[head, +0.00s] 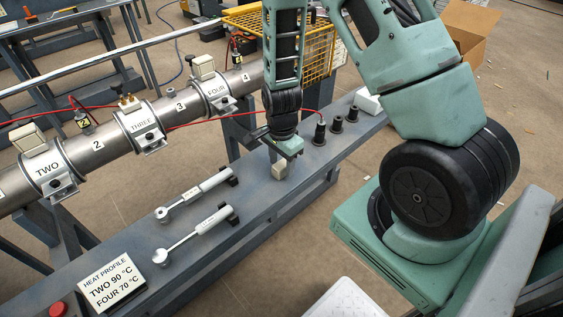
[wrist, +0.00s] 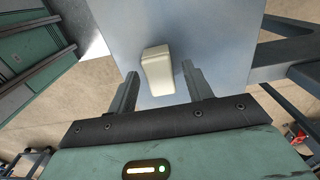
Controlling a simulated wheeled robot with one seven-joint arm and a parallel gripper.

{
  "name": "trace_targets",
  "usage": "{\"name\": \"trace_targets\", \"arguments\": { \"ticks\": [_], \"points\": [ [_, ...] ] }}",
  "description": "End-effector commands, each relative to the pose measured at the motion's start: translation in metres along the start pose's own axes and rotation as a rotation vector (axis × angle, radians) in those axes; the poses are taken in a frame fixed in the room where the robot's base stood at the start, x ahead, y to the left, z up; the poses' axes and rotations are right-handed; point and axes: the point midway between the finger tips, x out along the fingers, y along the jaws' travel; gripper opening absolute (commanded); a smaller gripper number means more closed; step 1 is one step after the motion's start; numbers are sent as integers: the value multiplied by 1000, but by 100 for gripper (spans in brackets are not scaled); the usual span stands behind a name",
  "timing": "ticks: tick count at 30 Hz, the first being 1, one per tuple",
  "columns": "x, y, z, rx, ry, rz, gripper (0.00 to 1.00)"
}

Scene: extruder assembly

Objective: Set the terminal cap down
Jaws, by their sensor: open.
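The terminal cap (head: 280,171) is a small beige block on the grey bench, directly below my gripper (head: 286,147). In the wrist view the cap (wrist: 157,72) lies between and just beyond the two fingers of my gripper (wrist: 160,76), with a visible gap on each side. The fingers are apart and hold nothing. The cap appears to rest on the bench top; its exact contact is hard to see. Similar beige caps sit on heater band TWO (head: 35,138) and band FOUR (head: 203,66). Band THREE (head: 141,124) has bare brass terminals on top.
Two wrench-like tools (head: 195,234) lie on the bench (head: 130,238) left of the cap. Several black plugs (head: 337,123) stand right of it, one with a red lead. A heat profile sign (head: 112,281) and a red button (head: 57,308) are at the near end. The steel barrel (head: 100,144) runs behind.

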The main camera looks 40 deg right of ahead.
Motion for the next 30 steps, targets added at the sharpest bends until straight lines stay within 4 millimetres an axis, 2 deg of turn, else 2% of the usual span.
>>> {"name": "trace_targets", "arguments": {
  "ticks": [12,16,20,22,23,26,29,30],
  "points": [
    [-83,-1,0,-3,1,-5,50],
    [-103,-1,0,-2,1,-4,50],
    [-114,0,0,-2,0,-2,50],
    [-120,0,7,-35,-6,-4,50],
    [-123,0,14,-70,-13,-6,50],
    [-145,6,58,-325,-51,-21,50],
    [-177,30,121,-751,-91,-45,50],
    [-190,45,145,-943,-100,-54,50]
  ]
}}
